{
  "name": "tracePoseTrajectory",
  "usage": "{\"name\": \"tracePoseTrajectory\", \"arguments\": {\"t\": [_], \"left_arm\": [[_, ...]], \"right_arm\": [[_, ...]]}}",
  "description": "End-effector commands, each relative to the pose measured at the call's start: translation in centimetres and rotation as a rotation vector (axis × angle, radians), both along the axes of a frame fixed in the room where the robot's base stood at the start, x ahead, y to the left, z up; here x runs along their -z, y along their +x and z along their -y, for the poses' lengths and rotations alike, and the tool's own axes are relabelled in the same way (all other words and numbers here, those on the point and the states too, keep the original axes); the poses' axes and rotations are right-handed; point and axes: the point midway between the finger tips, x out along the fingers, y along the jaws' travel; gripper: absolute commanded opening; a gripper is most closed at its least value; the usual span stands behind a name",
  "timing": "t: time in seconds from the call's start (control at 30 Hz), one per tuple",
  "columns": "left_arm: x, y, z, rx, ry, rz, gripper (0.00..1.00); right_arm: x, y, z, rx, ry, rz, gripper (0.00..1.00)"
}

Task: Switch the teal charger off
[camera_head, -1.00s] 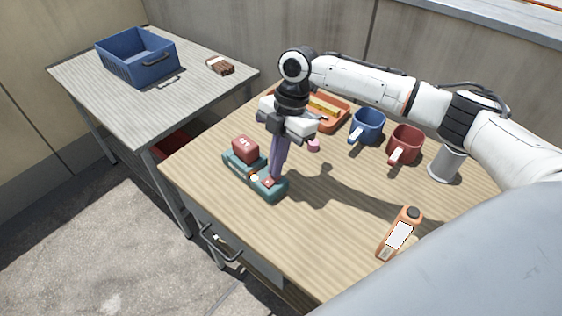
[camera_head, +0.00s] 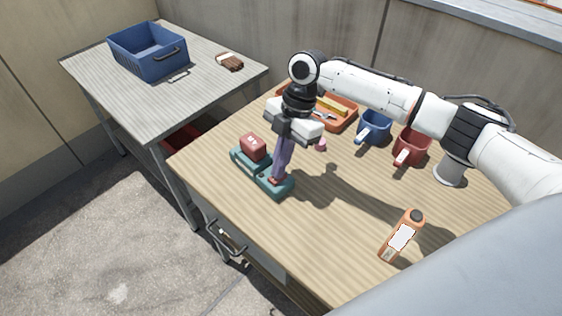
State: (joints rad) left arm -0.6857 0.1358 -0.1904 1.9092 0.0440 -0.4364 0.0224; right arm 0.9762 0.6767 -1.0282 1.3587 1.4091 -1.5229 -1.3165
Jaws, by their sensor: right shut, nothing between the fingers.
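The teal charger (camera_head: 247,165) sits near the left edge of the wooden table, with a dark red battery block (camera_head: 252,147) on its far end. My right gripper (camera_head: 275,180) points down, with its purple fingers shut and empty. Its fingertips are at the near end of the charger, at the red switch, which they partly cover. I cannot tell exactly how the switch is set. No lit lamp shows clearly on the charger. My left gripper is not in view.
A blue crate (camera_head: 148,58) is on the grey table (camera_head: 165,105).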

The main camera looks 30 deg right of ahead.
Motion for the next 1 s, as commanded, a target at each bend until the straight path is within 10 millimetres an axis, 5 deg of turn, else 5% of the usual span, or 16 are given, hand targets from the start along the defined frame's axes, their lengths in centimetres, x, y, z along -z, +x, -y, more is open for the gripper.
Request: {"name": "tracePoseTrajectory", "arguments": {"t": [0.4, 0.8, 1.0], "left_arm": [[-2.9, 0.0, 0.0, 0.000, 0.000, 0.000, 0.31], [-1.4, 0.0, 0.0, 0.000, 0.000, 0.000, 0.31], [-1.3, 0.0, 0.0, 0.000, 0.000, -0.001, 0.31]], "right_arm": [[-3.0, 0.0, 0.5, 0.004, 0.002, 0.002, 0.00], [-10.7, 1.1, 4.0, 0.004, 0.000, 0.004, 0.00], [-12.5, 1.4, 4.9, 0.003, 0.000, 0.001, 0.00]]}}
